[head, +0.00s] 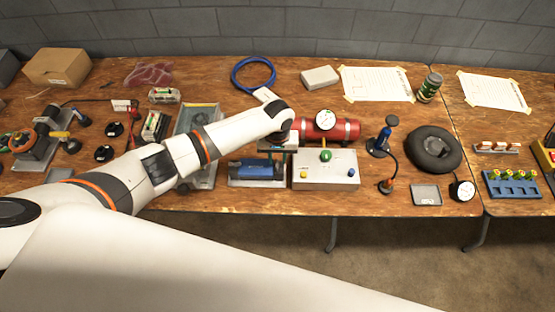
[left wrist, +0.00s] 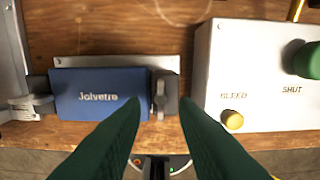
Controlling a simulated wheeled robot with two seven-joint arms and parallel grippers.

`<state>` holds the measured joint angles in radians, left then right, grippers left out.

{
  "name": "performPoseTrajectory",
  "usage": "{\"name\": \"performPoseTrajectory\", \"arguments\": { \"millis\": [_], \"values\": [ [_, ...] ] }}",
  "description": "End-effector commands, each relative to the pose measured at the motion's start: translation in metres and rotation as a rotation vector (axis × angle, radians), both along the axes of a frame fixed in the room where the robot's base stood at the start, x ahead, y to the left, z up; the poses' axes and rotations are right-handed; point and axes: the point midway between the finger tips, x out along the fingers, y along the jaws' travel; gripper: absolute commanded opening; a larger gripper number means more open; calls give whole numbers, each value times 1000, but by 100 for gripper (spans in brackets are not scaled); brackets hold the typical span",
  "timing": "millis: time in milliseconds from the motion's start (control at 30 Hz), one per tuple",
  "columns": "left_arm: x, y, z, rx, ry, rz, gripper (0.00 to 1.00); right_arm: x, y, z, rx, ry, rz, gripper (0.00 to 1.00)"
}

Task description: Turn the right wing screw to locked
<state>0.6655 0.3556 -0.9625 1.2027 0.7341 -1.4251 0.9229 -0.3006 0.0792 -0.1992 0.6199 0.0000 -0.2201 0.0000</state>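The blue block marked "Jolvetre" (left wrist: 98,95) lies on a pale plate, with a grey fitting at each end. It also shows in the head view (head: 254,168), partly under my left gripper. The right wing screw (left wrist: 160,98) is a grey upright wing on the dark right-hand fitting, appearing roughly vertical in the left wrist view. The left wing screw (left wrist: 32,104) points out sideways. My left gripper (left wrist: 158,105) is open, its two green fingers appearing on either side of the right wing screw from above. I cannot tell whether they touch it. My right gripper is out of view.
Close on the right stands a white box (left wrist: 250,75) with a yellow BLEED button and a green SHUT knob. Behind it are a red cylinder (head: 343,131) and a gauge. A grey metal tray (head: 205,178) stands left of the block.

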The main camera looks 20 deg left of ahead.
Motion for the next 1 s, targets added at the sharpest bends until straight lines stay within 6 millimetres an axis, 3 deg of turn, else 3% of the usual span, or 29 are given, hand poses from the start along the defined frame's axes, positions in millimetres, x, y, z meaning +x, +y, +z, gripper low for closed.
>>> {"name": "performPoseTrajectory", "arguments": {
  "millis": [200,533,700,1000],
  "values": [
    [0,-1,-23,-1,1,-1,27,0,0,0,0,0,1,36],
    [0,0,-27,0,0,-1,27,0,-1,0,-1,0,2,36],
    [0,0,-26,-1,0,-1,1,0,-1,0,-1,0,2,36],
    [0,0,-26,-1,0,-10,0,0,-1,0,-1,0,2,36]
  ]
}}
